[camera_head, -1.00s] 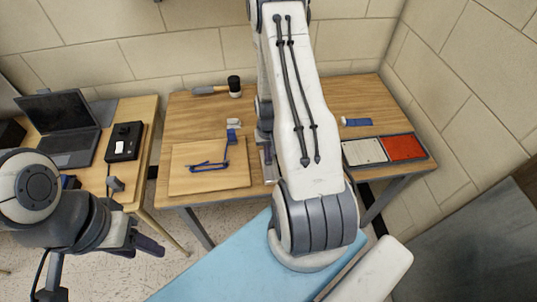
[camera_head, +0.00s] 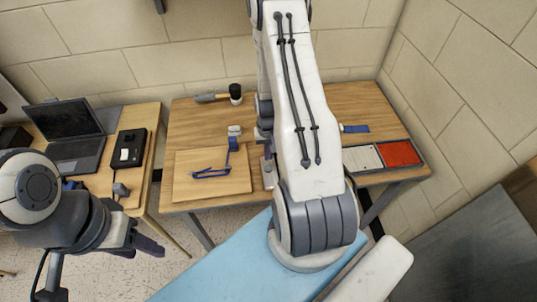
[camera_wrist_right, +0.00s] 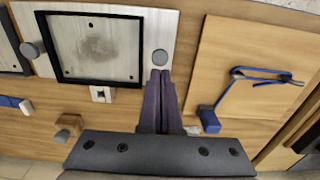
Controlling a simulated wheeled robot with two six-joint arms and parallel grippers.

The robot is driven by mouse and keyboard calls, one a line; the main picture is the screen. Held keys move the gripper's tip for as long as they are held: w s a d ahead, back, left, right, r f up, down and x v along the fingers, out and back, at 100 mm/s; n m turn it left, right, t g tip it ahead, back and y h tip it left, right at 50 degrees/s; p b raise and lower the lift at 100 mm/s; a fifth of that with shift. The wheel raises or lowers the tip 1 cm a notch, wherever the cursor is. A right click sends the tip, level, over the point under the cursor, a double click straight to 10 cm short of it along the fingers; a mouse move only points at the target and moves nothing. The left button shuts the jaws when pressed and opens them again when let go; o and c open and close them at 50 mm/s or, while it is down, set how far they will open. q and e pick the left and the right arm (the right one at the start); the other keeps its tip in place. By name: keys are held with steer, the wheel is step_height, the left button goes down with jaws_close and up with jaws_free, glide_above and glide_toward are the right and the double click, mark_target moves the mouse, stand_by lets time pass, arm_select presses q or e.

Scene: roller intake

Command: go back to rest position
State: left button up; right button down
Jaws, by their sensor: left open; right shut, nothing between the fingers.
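My left gripper (camera_head: 140,243) is at the lower left in the head view, its dark fingers apart, over the floor in front of the tables. My right arm (camera_head: 305,110) reaches over the middle of the wooden table in the head view and hides most of its own gripper. In the right wrist view, the two purple fingers of my right gripper (camera_wrist_right: 158,75) are together with nothing between them.
A wooden board (camera_head: 185,188) with a blue strap (camera_head: 210,172) lies on the table (camera_head: 190,130). A red and white tray (camera_head: 400,153) and a blue item (camera_head: 355,129) are at the right. A laptop (camera_head: 65,130) and black box (camera_head: 128,148) stand left.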

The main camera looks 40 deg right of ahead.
steer(key=shift+r, duration=0.6)
steer(key=a+r+n, duration=0.7)
steer(key=a+r, duration=1)
steer(key=a, duration=0.4)
steer(key=s+a+r+n, duration=0.3)
steer(key=s+a+r, duration=0.2)
steer(key=s, duration=0.3)
steer(key=s+a+r+n+y, duration=0.1)
steer(key=s+a+r+n, duration=0.2)
steer(key=s+a+r, duration=0.2)
steer(key=s, duration=0.3)
steer(key=shift+s+r+n, duration=0.15)
steer(key=shift+s+n, duration=0.05)
steer(key=shift+n, duration=0.1)
